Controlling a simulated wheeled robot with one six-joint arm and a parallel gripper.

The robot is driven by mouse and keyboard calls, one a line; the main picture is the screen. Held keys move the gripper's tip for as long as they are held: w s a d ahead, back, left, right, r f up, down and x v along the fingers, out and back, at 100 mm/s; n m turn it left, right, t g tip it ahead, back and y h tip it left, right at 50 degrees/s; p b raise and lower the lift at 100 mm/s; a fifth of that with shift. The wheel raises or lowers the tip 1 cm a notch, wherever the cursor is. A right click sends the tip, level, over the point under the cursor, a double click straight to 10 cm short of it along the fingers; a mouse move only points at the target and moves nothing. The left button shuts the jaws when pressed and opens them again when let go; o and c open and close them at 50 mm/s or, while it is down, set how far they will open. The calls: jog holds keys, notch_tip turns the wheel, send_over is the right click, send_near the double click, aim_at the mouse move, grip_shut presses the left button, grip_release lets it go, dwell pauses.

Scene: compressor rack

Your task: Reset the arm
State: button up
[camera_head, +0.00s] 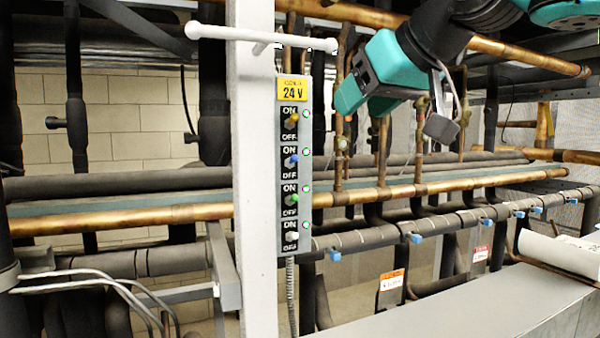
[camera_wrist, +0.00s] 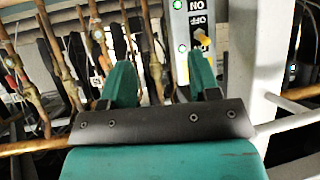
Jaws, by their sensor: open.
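My gripper (camera_head: 362,100) is at the upper middle of the head view, to the right of the grey switch panel (camera_head: 291,256) and apart from it. In the wrist view its two teal fingers stand wide apart with nothing between them (camera_wrist: 162,75). The panel has a yellow 24 V label (camera_head: 291,89) and yellow (camera_head: 294,118), blue (camera_head: 292,161), green (camera_head: 291,200) and white (camera_head: 292,237) switches marked ON and OFF. The upper part of the panel (camera_wrist: 180,22) and the yellow switch (camera_wrist: 203,38) show beyond the right finger in the wrist view.
A white post (camera_head: 255,200) with a crossbar (camera_head: 262,37) carries the panel. Copper pipes (camera_head: 440,186) run behind my gripper, with thin upright pipes close to it. Blue-handled valves (camera_head: 415,238) line a dark pipe lower down. A grey ledge (camera_head: 480,300) is at lower right.

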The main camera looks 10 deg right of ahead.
jog(key=s+a+f+g, duration=0.1)
jog(key=s+f, duration=0.3)
jog(key=f, duration=0.4)
jog(key=s+a+f+n+g+b, duration=0.1)
jog(key=s+f+g, duration=0.3)
jog(key=f, duration=0.5)
jog(key=s+a+f+n+g, duration=0.1)
jog(key=s+f+g, duration=0.2)
jog(key=f, duration=0.6)
jog(key=shift+s+f, duration=0.2)
jog(key=shift+s, duration=0.75)
jog(key=s+f+g, duration=0.2)
jog(key=s+f, duration=0.4)
jog(key=s, duration=0.1)
jog(key=shift+d+g+b, duration=0.15)
jog(key=shift+g+b, duration=0.25)
jog(key=shift+f, duration=0.1)
